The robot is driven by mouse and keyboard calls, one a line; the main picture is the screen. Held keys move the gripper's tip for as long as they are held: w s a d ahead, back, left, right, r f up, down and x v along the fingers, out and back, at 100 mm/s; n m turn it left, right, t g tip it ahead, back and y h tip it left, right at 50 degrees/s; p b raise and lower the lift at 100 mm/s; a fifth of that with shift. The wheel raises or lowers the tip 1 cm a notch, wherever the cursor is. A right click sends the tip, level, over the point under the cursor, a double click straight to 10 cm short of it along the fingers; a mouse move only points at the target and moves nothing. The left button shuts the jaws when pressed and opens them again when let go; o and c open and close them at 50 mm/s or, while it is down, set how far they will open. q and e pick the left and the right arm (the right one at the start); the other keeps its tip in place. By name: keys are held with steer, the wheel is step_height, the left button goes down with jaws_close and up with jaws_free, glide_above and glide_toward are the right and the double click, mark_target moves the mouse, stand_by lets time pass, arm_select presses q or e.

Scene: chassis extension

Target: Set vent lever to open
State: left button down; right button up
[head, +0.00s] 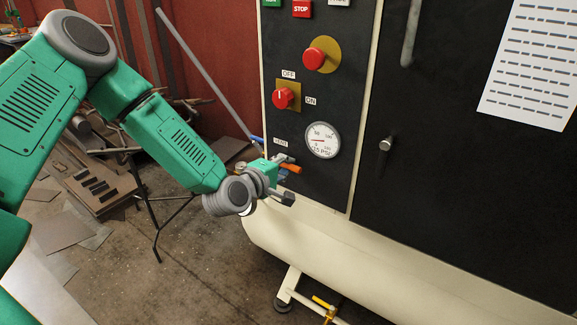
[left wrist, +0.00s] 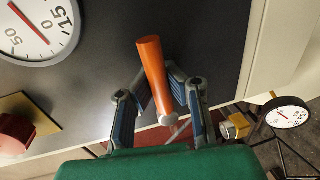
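The vent lever is an orange handle (head: 292,168) low on the dark panel, below and right of the VENT label (head: 280,142). It also shows in the left wrist view (left wrist: 153,70), tilted slightly, with a small metal end at its bottom. My left gripper (head: 287,179) is at the lever, with its fingers apart, one above and one below it in the head view. In the left wrist view the fingers (left wrist: 158,72) lie on both sides of the lever. Firm contact cannot be made out. My right gripper is not in view.
A pressure gauge (head: 322,140) sits right of the lever. A red OFF/ON knob (head: 283,98) and a red button (head: 314,58) are above. A cream tank (head: 330,240) runs below the panel. A blue handle (head: 257,138) is close by.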

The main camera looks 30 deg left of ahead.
arm_select(q)
steer(key=shift+s+f, duration=0.3)
steer(key=shift+f, duration=0.1)
steer(key=c, duration=1.6)
jaws_free()
steer(key=shift+o, duration=0.5)
steer(key=shift+r, duration=0.25)
steer(key=v, duration=1.2)
steer(key=shift+a, duration=0.1)
